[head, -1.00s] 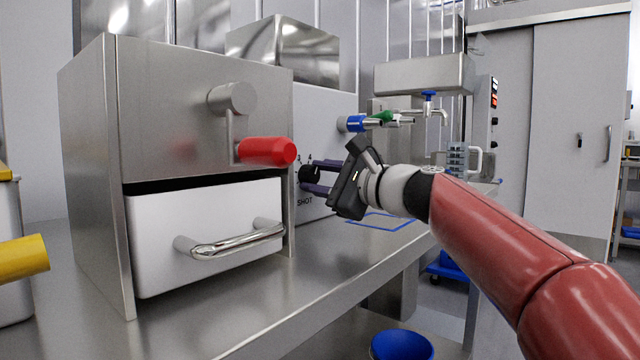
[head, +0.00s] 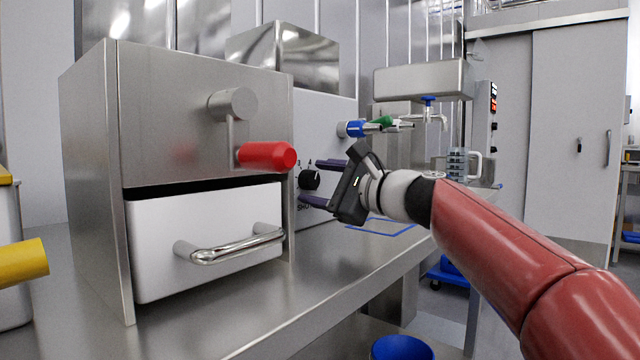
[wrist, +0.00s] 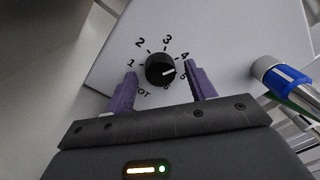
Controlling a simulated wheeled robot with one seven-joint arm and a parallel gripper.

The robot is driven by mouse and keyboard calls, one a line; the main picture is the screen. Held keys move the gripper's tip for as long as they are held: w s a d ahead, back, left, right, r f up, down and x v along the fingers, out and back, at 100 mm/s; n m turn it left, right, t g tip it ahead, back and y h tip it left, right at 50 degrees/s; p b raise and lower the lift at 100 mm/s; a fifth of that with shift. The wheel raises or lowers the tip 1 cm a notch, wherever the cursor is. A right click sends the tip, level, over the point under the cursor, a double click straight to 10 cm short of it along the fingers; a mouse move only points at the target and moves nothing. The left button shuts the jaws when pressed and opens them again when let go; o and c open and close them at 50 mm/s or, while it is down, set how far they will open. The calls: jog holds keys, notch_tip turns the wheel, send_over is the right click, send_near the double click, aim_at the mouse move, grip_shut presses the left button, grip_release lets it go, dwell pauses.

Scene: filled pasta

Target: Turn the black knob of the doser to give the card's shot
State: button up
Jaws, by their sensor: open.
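The doser (head: 338,110) is a pale-fronted box behind the steel cabinet. Its round black knob (head: 310,180) is on the front, with numbers around it. In the wrist view the knob (wrist: 160,69) shows a white pointer line aimed right, near 4 and 5; I cannot tell exactly which. My gripper (head: 309,181) is open, its purple fingers on either side of the knob. In the wrist view a small gap shows on each side, and the fingers partly cover the SHOT lettering. The card is not visible.
A steel cabinet with a red-handled lever (head: 266,156) and a white drawer (head: 205,240) stands close on the left. Blue and green-banded nozzles (head: 356,128) project right of the knob. A blue outline (head: 385,228) marks the bench; a blue bin (head: 402,348) is below.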

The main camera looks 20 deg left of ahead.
jog(key=b+v, duration=0.1)
jog(key=v, duration=0.6)
jog(key=shift+s+d, duration=0.2)
jog(key=shift+d, duration=0.05)
